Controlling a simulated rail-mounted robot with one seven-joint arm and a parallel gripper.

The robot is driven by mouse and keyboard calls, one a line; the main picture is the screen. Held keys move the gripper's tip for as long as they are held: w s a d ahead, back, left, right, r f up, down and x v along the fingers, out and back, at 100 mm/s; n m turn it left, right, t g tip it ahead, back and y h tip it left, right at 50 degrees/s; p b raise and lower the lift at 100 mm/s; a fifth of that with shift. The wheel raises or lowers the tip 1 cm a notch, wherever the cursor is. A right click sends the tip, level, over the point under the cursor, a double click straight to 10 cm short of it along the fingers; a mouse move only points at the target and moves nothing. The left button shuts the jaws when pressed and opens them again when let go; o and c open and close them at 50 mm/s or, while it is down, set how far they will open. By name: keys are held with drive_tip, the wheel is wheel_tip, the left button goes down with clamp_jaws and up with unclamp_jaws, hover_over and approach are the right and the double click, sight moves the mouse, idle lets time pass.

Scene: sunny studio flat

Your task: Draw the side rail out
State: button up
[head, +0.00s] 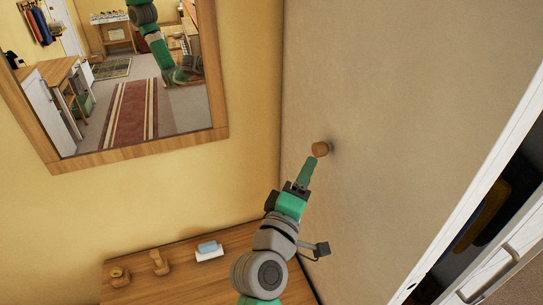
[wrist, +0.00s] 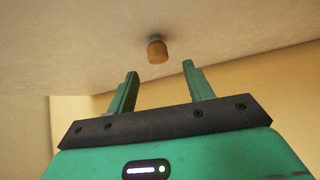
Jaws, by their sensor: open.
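A round wooden knob (head: 321,149) sticks out from a plain beige panel (head: 370,130) in the head view. I take it to be the pull of the side rail; no rail body shows. The knob also shows in the wrist view (wrist: 157,51), straight ahead and between the lines of my fingers. My gripper (head: 309,164) points up at the knob, just below it in the head view. In the wrist view my gripper (wrist: 160,69) has its two green fingers spread with nothing between them. The fingertips look short of the knob.
A wooden surface (head: 222,275) below holds a light-blue-and-white item (head: 209,251) and two small wooden items (head: 158,262). A wood-framed mirror (head: 130,100) hangs on the yellow wall at left. A white-edged opening (head: 480,190) lies at right. The panel around the knob is bare.

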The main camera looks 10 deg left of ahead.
sight(317, 156)
drive_tip(key=p+x, duration=0.1)
drive_tip(key=x, duration=0.7)
drive_tip(key=shift+s+d+r, duration=0.1)
drive_tip(key=shift+d+r, duration=0.1)
clamp_jaws()
drive_tip(key=shift+s+a, duration=0.1)
